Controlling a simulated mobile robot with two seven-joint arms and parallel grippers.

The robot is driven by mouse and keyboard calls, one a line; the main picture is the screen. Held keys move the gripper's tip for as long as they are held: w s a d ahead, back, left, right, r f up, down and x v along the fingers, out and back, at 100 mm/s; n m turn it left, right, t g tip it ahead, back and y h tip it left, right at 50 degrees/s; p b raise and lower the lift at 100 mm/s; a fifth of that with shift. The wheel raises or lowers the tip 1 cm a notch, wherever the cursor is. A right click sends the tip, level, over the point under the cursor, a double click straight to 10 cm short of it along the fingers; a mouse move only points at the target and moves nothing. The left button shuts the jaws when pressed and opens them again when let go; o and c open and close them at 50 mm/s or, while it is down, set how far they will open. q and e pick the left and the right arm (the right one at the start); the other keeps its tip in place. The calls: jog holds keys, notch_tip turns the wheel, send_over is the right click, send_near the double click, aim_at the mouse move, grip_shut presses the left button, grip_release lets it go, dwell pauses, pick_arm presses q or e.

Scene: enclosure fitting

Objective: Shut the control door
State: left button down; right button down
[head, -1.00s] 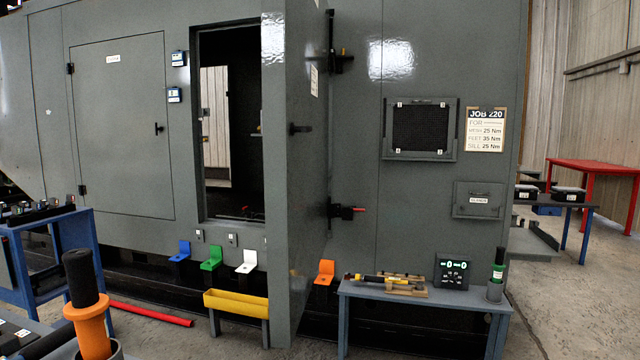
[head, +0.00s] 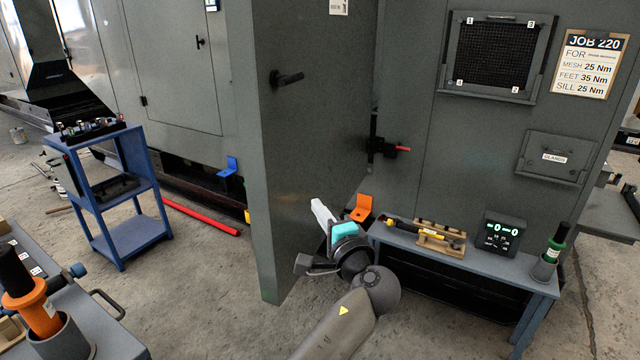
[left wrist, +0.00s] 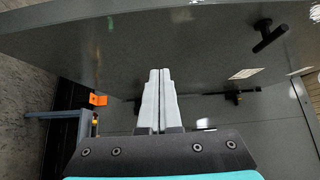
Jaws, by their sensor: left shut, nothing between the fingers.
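The control door (head: 310,130) is a tall grey panel. It stands swung out from the enclosure wall, with a black handle (head: 287,78) on its face. My left gripper (head: 319,210) is shut and empty, in front of the lower part of the door. In the left wrist view the shut fingers (left wrist: 160,100) point at the door panel (left wrist: 200,45), with the handle (left wrist: 270,36) at upper right. I cannot tell whether the fingertips touch the door. My right gripper is not in view.
A low bench (head: 400,236) with a torque tool (head: 440,237) and a readout box (head: 500,233) stands right of my left arm. An orange bracket (head: 362,207) is close by the gripper.

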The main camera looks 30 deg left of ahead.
pick_arm(q)
send_near(280, 178)
jog(key=w, duration=0.4)
jog(key=a, duration=0.3)
jog(key=shift+w+a+b, duration=0.1)
jog(key=shift+a+b, duration=0.15)
jog(key=shift+b, duration=0.05)
jog(key=shift+a, duration=0.4)
jog(key=shift+a, duration=0.1)
